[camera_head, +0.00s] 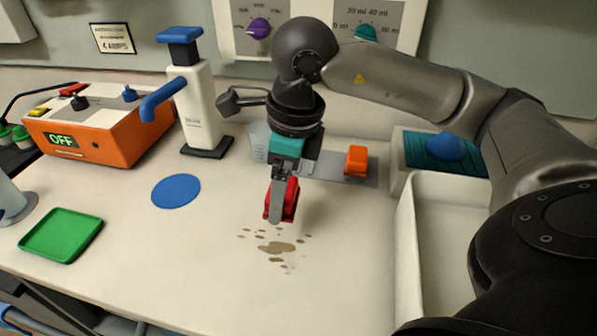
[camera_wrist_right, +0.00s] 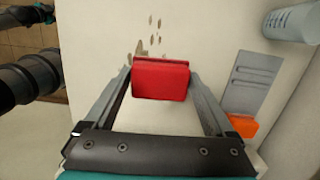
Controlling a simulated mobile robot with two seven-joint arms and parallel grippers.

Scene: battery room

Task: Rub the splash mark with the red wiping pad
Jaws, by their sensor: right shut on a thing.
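The red wiping pad (camera_head: 291,200) is held in my right gripper (camera_head: 279,205) above the white worktop. In the right wrist view the red pad (camera_wrist_right: 161,82) sits between the two fingers of my right gripper (camera_wrist_right: 162,85), which is shut on it. The splash mark (camera_head: 277,248) is a brown patch with several small spots on the worktop, just in front of the pad in the head view. Part of the mark (camera_wrist_right: 154,40) also shows beyond the pad in the right wrist view. I cannot tell whether the pad touches the worktop. My left gripper is not in view.
A blue disc (camera_head: 176,191) and a green tray (camera_head: 62,234) lie left of the mark. An orange device reading OFF (camera_head: 97,135) and a white dispenser with a blue spout (camera_head: 200,105) stand behind. A white basin (camera_head: 407,250) is at the right. The worktop around the mark is clear.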

